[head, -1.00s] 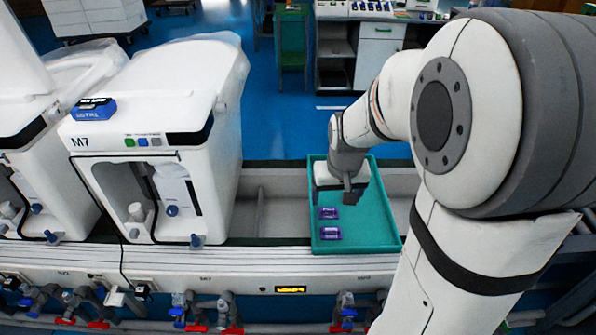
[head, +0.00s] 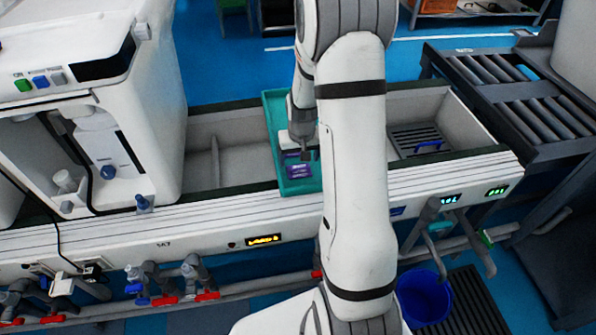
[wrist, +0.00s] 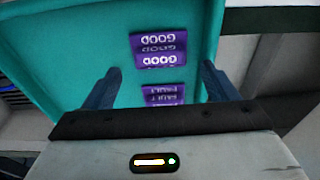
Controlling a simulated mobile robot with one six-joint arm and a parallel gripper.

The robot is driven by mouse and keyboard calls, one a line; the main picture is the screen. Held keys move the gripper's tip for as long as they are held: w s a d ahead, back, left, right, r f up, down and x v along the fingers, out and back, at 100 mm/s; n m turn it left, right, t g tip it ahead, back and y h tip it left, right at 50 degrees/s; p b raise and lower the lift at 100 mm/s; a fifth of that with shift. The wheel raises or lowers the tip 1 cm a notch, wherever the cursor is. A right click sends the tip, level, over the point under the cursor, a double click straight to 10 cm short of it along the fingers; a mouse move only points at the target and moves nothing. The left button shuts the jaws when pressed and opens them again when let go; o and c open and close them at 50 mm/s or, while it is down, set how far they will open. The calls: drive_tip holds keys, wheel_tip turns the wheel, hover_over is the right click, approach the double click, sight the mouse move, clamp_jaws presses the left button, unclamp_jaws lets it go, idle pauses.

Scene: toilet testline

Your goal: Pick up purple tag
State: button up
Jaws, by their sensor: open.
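Two purple tags lie apart in a teal tray (head: 272,118). In the wrist view, one tag (wrist: 158,48) reads GOOD, upside down, and lies beyond the fingertips. The other tag (wrist: 164,94) reads FAULT and lies between the fingers, nearer the gripper body, which cuts close to its lower edge. In the head view, one purple tag (head: 295,172) shows near the tray's front, and the other is partly hidden by my gripper. My gripper (wrist: 162,78) is open and empty, above the tray; its height over the tags is hard to tell.
The tray (wrist: 90,40) has raised walls around my fingers. It sits in a grey trough (head: 228,140) behind a white rail. A white machine (head: 110,150) stands at left. A dark grate (head: 415,138) and a blue bucket (head: 424,297) are at right.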

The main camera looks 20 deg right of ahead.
sight(299, 166)
drive_tip(key=f, duration=0.3)
drive_tip(key=shift+w+f+b, duration=0.2)
drive_tip(key=shift+f+b, duration=0.15)
drive_tip(key=shift+r, duration=0.1)
drive_tip(key=shift+c, duration=0.6)
drive_tip(key=c, duration=0.9)
drive_tip(key=shift+c, duration=0.2)
